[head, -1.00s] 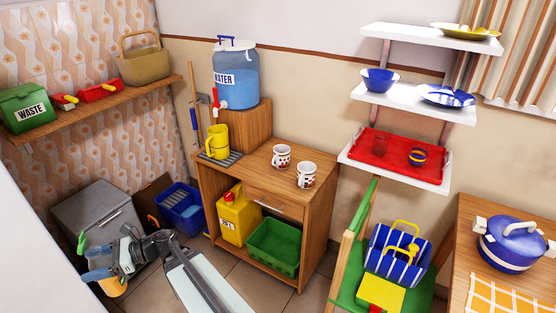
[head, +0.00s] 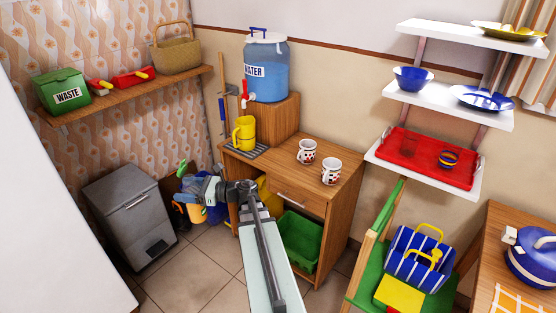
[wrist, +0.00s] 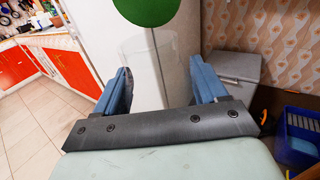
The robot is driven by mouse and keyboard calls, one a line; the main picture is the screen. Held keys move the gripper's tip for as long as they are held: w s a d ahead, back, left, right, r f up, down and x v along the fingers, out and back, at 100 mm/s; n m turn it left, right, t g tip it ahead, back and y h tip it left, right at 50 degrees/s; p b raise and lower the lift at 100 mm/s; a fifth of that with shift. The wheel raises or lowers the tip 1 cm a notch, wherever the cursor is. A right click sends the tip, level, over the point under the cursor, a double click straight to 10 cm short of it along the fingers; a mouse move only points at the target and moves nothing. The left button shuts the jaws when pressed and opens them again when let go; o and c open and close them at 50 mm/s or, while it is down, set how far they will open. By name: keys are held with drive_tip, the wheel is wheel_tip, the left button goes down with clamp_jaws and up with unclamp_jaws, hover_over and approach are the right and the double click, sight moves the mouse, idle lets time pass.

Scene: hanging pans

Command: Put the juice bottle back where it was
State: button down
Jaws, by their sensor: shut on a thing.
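My gripper (head: 188,190) is shut on the juice bottle in the head view, low and left of the wooden cabinet. The fingers hide part of the bottle in the head view.
A grey bin (head: 130,215) stands left of my gripper. A blue crate (wrist: 299,135) is on the floor at right in the wrist view. The wooden cabinet (head: 318,205) stands to the right, with a green tub (head: 298,240) inside. A white surface (head: 50,220) fills the left edge.

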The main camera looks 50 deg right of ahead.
drive_tip(key=w+d+r+m+t+h, duration=0.1)
drive_tip(key=d+r+m+h, duration=0.2)
drive_tip(key=d, duration=1.4)
drive_tip(key=d+r+m+t+h, duration=0.1)
drive_tip(key=d+r+m+h, duration=0.35)
drive_tip(key=d, duration=1.15)
drive_tip(key=w+d+f+m+t+h, duration=0.1)
drive_tip(key=d+h, duration=0.5)
drive_tip(key=d, duration=1.1)
wheel_tip(320, 180, down, 9)
drive_tip(key=shift+y, duration=0.25)
drive_tip(key=shift+c, duration=0.3)
unclamp_jaws()
drive_tip(key=shift+f, duration=0.15)
drive_tip(key=s+a, duration=0.2)
drive_tip(key=s, duration=0.9)
drive_tip(key=shift+s, duration=0.4)
